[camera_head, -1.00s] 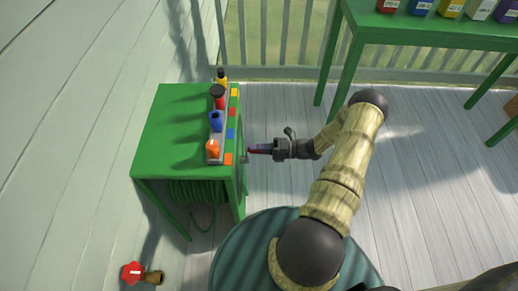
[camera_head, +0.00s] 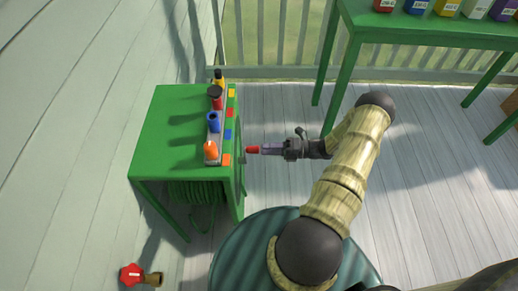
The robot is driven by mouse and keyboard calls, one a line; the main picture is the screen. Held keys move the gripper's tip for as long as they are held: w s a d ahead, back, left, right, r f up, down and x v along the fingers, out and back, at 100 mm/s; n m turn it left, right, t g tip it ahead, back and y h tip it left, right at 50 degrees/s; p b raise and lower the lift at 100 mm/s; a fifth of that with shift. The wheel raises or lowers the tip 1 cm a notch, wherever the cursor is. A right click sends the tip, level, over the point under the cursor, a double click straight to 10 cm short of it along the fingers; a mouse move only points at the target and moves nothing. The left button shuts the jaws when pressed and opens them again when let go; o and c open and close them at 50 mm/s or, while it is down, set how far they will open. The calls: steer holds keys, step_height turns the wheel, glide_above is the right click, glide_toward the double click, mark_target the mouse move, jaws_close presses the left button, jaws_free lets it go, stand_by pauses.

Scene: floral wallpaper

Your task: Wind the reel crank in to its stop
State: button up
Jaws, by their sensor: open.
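The reel crank shows as a red knob (camera_head: 252,149) sticking out to the right from the right side of the green cabinet (camera_head: 165,115). Its arm is mostly hidden in this view from above. The hose reel, with its green coiled hose (camera_head: 203,190), shows under the cabinet top. My gripper (camera_head: 264,149) is just right of the red knob, pointing left at it. The jaws are open and the knob's outer part is clear of them; whether the fingertips touch its end I cannot tell.
A green table (camera_head: 430,38) with several containers stands at upper right.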

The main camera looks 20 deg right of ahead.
steer(key=v, duration=1.2)
steer(key=shift+d, duration=0.2)
steer(key=shift+s+r, duration=0.1)
